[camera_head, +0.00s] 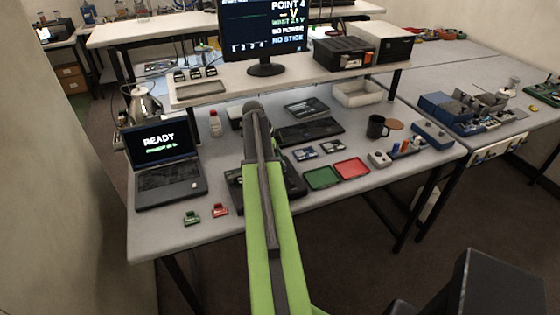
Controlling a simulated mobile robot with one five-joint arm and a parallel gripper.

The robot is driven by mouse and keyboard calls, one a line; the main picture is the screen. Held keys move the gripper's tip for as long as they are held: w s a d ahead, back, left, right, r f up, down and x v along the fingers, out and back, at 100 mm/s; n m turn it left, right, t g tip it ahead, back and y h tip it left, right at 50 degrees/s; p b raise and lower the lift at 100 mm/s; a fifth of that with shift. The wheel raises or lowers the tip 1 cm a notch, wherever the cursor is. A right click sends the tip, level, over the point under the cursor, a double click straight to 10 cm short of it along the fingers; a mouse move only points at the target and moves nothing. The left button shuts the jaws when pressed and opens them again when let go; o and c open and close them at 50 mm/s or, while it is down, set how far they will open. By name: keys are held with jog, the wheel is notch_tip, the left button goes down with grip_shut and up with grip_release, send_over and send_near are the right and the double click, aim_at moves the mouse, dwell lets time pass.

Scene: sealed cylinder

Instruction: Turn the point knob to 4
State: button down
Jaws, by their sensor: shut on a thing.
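The knob itself is not visible. A dark device (296,181) lies on the bench behind my arm, its middle covered by the arm; I cannot tell whether it bears the knob. My arm reaches forward over the bench and its dark end stands in front of the shelf edge. My gripper's fingers are hidden, so what they touch does not show. The monitor (262,35) on the shelf reads "POINT 4", "V", a line that looks like "WAIT 2.5 V", "NO POWER" and "NO STICK".
A laptop (165,160) reading "READY" stands at the left. Green (191,218) and red (220,210) small items lie near the front edge. A green tray (321,178), a red tray (351,169) and a dark mug (377,127) are to the right.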

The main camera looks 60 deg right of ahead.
jog(key=shift+w, duration=0.2)
jog(key=c, duration=1.2)
grip_release()
jog(key=shift+a, duration=0.1)
jog(key=shift+o, duration=0.2)
jog(key=shift+s, duration=0.1)
jog(key=shift+r, duration=0.1)
jog(key=p+v, duration=1.6)
jog(key=v, duration=0.1)
